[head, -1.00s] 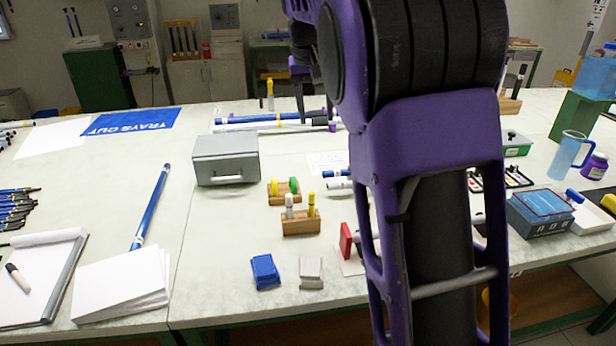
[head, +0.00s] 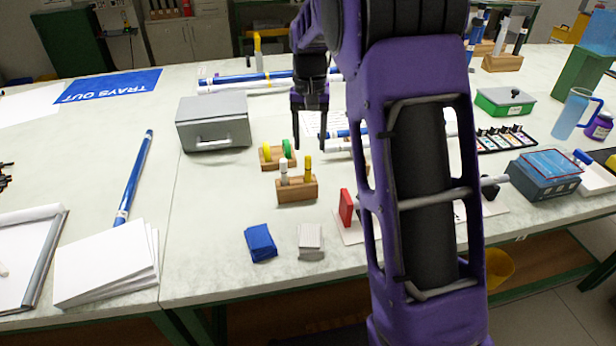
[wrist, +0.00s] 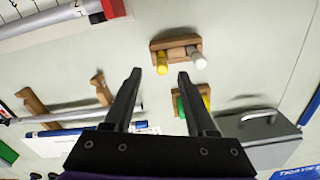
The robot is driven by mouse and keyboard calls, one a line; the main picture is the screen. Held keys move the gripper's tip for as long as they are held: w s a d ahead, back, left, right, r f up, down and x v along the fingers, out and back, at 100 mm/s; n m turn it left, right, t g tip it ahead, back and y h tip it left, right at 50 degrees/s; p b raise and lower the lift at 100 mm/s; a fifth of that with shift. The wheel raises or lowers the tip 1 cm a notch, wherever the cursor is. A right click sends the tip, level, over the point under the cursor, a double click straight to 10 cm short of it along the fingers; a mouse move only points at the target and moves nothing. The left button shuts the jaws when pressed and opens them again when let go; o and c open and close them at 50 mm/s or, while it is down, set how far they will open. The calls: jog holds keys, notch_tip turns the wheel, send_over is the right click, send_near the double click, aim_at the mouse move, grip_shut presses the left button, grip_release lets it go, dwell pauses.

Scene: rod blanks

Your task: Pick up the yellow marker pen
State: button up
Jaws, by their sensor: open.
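The yellow marker pen (head: 308,168) stands upright in a small wooden block (head: 297,190), to the right of a white marker (head: 283,172). In the wrist view the yellow marker pen (wrist: 162,62) lies just beyond my fingertips, roughly between their lines, with the white marker (wrist: 195,57) to its right. My gripper (head: 309,145) is open and empty, pointing down behind and above the block. Its two fingers (wrist: 159,76) are apart, and neither appears to touch the marker. Another yellow upright object (head: 258,48) stands at the back of the table.
A wooden holder with yellow and green rolls (head: 288,149) sits just behind the block. A grey metal box (head: 213,122) stands to the left. A blue block (head: 260,243), a grey block (head: 311,241) and a red upright piece (head: 346,207) are in front.

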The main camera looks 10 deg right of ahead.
aim_at(308, 157)
jog(key=shift+w+a+f+b, duration=0.1)
jog(key=shift+w+f+b, duration=0.15)
jog(key=shift+f, duration=1.3)
jog(key=shift+w+f+b, duration=0.15)
jog(key=shift+f+b, duration=0.1)
jog(key=shift+f, duration=1.3)
jog(key=shift+c, duration=0.4)
grip_shut()
